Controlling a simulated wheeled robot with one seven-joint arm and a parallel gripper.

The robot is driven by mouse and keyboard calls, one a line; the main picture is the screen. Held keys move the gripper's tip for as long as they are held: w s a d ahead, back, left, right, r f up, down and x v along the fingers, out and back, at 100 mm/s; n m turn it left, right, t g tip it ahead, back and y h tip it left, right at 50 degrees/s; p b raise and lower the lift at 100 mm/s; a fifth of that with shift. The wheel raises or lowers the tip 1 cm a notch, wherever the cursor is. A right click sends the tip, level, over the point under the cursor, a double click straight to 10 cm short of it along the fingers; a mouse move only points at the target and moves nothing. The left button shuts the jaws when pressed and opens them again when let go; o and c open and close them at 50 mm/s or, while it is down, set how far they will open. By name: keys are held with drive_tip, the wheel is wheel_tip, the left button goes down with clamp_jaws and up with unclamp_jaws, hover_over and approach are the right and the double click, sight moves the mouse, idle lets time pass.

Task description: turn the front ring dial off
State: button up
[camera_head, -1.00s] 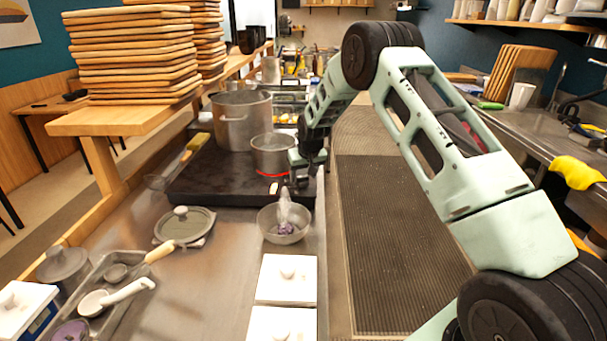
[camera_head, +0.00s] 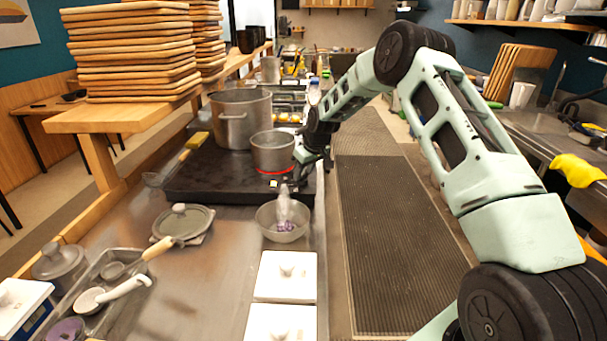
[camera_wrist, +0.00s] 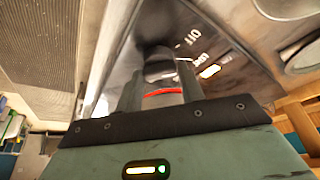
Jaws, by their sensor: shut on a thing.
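The dial (camera_wrist: 160,68) shows in the wrist view as a dark metallic knob with a red band, between my two fingers. My gripper (camera_wrist: 160,84) is shut on it. A small yellow light shows on the cooktop's front part.
A large pot (camera_head: 241,118) stands behind the small pot. White lidded containers (camera_head: 286,275) stand nearer. The dark floor mat (camera_head: 395,240) to the right is clear.

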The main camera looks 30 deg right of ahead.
drive_tip(key=shift+w+d+n+g+y, duration=0.1)
drive_tip(key=shift+n+y, duration=0.15)
drive_tip(key=shift+n, duration=0.5)
drive_tip(key=shift+s+d+n+g+y, duration=0.1)
drive_tip(key=shift+n+y, duration=0.2)
drive_tip(key=shift+n, duration=0.4)
drive_tip(key=shift+w+d+n+g+y, duration=0.1)
drive_tip(key=shift+n+y, duration=0.15)
drive_tip(key=shift+n, duration=0.5)
drive_tip(key=shift+a, duration=0.1)
drive_tip(key=o, duration=1)
drive_tip(key=shift+r+b, duration=0.1)
drive_tip(key=shift+b, duration=0.2)
drive_tip(key=b+v, duration=0.2)
drive_tip(key=v, duration=1.5)
drive_tip(key=shift+r+b, duration=0.2)
drive_tip(key=shift+b, duration=0.15)
